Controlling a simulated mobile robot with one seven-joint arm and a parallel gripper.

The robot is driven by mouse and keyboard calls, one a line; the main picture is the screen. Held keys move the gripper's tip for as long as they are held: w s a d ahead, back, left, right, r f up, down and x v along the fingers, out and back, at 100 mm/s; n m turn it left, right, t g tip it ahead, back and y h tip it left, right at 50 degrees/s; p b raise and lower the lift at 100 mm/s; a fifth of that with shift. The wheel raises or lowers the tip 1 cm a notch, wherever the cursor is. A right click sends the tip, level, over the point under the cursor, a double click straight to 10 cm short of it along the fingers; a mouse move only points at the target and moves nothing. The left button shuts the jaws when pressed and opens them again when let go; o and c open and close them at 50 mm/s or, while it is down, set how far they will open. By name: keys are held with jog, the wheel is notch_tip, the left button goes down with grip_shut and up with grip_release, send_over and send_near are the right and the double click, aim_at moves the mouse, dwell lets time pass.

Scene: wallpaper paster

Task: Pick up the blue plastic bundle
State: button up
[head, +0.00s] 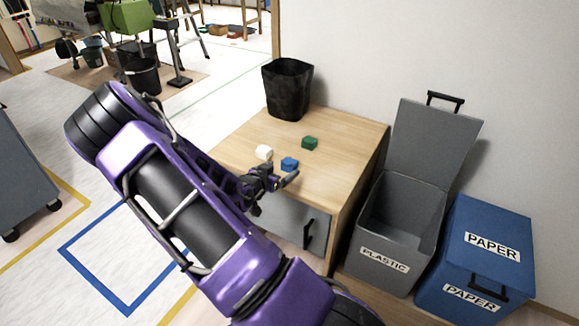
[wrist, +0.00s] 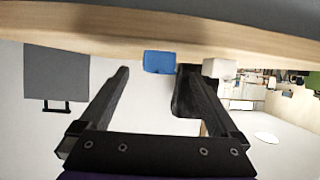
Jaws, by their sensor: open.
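The blue plastic bundle (head: 289,163) lies on the wooden top of a small cabinet (head: 345,150), near its front. In the wrist view the blue bundle (wrist: 159,62) shows just beyond and between the fingertips. My gripper (head: 281,174) is at the front edge of the cabinet top, close to the blue bundle, with its fingers apart. In the wrist view my gripper (wrist: 157,75) is open and nothing is held between the fingers. I cannot tell whether a finger touches the bundle.
A white bundle (head: 264,152) lies left of the blue one, and a green bundle (head: 309,143) lies behind it. A black bin (head: 287,88) stands at the back of the cabinet. An open grey PLASTIC bin (head: 385,262) and a blue PAPER bin (head: 490,240) stand to the right.

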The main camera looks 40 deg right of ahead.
aim_at(287, 165)
jog(key=x, duration=0.5)
jog(key=shift+d+r, duration=0.1)
jog(key=c, duration=1.4)
